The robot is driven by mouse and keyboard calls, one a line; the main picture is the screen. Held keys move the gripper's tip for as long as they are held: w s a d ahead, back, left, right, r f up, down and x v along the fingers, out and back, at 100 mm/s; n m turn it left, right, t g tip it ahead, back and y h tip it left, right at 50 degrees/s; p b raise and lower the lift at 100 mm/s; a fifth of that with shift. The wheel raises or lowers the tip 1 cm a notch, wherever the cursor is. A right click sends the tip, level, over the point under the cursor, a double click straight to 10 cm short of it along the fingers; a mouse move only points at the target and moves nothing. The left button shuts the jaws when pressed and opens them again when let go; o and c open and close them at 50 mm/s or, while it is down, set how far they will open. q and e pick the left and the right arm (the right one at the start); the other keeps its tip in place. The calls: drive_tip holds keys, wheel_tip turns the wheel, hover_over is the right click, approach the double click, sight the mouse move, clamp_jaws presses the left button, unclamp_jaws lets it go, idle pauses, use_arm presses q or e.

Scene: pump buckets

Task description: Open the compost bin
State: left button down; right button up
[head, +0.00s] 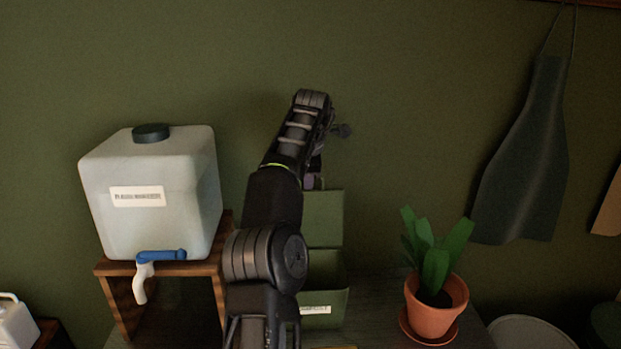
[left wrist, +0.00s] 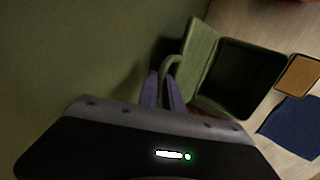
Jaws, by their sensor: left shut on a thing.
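The compost bin (head: 335,306) is a green box with a white label on its front, partly hidden behind my left arm in the head view. Its green lid (head: 324,215) stands upright at the back, and the bin's mouth is open. The left wrist view shows the dark open inside of the bin (left wrist: 243,78), with the raised lid (left wrist: 199,48) beside it. My left gripper (left wrist: 163,92) is shut on the curved green lid handle (left wrist: 171,66). In the head view, my arm hides most of that gripper. My right gripper is not in view.
A white water container (head: 150,190) with a blue tap stands on a wooden stand (head: 120,295) left of the bin. A potted plant (head: 436,300) stands to the right. A dark apron (head: 525,160) hangs on the wall. A blue cloth (left wrist: 293,127) lies near the bin.

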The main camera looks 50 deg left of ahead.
use_arm(q)
drive_tip(key=shift+f, duration=0.3)
drive_tip(key=c, duration=1.5)
unclamp_jaws()
drive_tip(key=shift+s, duration=0.1)
drive_tip(key=shift+d, duration=0.1)
drive_tip(key=shift+v, duration=2.8)
drive_tip(key=s+d+b, duration=0.1)
drive_tip(key=s+d, duration=0.1)
drive_tip(key=d, duration=0.1)
drive_tip(key=s+d+b, duration=0.2)
drive_tip(key=d, duration=0.1)
drive_tip(key=s+d+b, duration=0.2)
drive_tip(key=d, duration=0.1)
drive_tip(key=shift+s+d+r, duration=0.1)
drive_tip(key=shift+s+d, duration=0.1)
drive_tip(key=shift+s, duration=0.1)
